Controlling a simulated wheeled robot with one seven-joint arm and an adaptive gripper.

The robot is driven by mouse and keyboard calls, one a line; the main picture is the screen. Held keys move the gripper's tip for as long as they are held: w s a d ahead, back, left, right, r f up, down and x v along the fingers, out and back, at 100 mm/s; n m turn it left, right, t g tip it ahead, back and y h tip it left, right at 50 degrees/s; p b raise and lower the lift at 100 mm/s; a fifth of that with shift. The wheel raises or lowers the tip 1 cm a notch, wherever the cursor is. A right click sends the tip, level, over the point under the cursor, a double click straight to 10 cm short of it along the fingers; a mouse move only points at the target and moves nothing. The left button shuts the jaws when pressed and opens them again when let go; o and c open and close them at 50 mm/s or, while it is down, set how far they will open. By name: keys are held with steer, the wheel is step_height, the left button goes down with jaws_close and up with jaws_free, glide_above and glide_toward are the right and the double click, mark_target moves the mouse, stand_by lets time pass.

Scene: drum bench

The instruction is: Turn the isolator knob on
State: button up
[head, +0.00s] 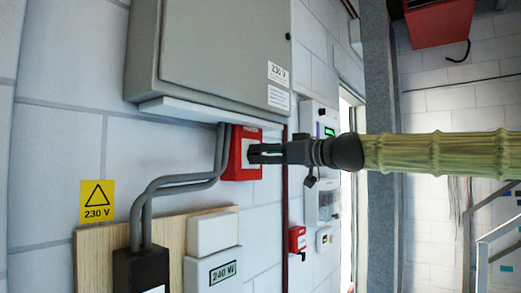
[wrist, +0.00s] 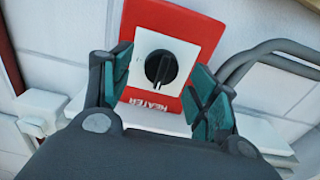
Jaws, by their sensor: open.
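The isolator is a red box with a white face plate (wrist: 180,49), labelled HEATER, on the wall. Its black round knob (wrist: 161,67) sits in the middle of the plate, its grip bar near upright in the wrist view. My gripper (wrist: 160,88) is open, with one teal-padded finger on each side of the knob and apart from it. In the head view the red isolator box (head: 238,166) is on the wall below the grey cabinet, and my gripper (head: 256,154) is in front of it, hiding the knob.
A grey cabinet (head: 210,55) stands out above the isolator. Grey conduits (head: 185,182) run beside it to a black box (head: 141,268). A white box marked 240 W (head: 212,268) is below. A smaller red box (head: 297,239) is to the right.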

steer(key=shift+x, duration=0.85)
steer(key=c, duration=1.1)
steer(key=shift+o, duration=0.3)
